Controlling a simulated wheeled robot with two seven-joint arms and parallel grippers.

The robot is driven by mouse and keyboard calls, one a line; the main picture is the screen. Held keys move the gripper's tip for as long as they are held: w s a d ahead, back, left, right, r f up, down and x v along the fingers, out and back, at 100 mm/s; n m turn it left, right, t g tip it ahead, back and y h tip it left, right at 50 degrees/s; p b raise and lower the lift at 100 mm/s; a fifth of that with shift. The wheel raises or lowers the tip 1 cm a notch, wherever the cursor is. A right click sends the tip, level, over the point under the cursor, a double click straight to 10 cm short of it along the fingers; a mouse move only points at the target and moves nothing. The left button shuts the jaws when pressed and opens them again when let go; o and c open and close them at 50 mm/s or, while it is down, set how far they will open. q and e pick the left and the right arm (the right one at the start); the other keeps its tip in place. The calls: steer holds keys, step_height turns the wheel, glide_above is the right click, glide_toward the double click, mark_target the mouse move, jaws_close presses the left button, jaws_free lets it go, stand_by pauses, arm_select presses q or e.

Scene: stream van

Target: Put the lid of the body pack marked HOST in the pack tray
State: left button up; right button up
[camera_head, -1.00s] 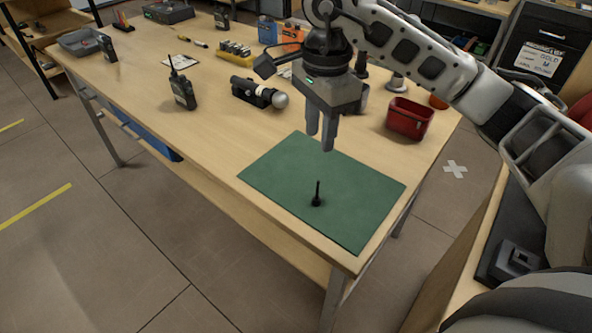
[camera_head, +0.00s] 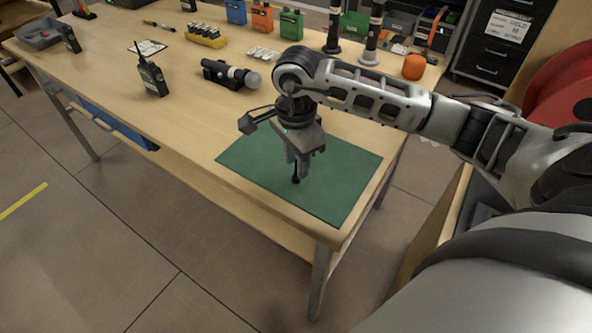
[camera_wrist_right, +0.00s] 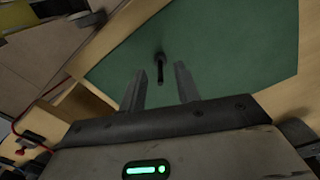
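A small black upright piece with a thin stem (camera_head: 296,180) stands on the green mat (camera_head: 342,182); it also shows in the right wrist view (camera_wrist_right: 160,68). I cannot tell whether it belongs to a body pack. My right gripper (camera_head: 298,170) is low over the mat, right above this piece. In the right wrist view its two fingers (camera_wrist_right: 160,88) are apart, with the piece in the gap ahead of them and nothing clearly held. Blue (camera_head: 236,12), orange (camera_head: 262,19) and green (camera_head: 291,24) packs stand at the back; no HOST marking is readable. A grey tray (camera_head: 28,41) stands at the far left.
The table's front left is bare.

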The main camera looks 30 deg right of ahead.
step_height(320, 180, down, 2)
steer(key=shift+f, duration=0.1)
jaws_close()
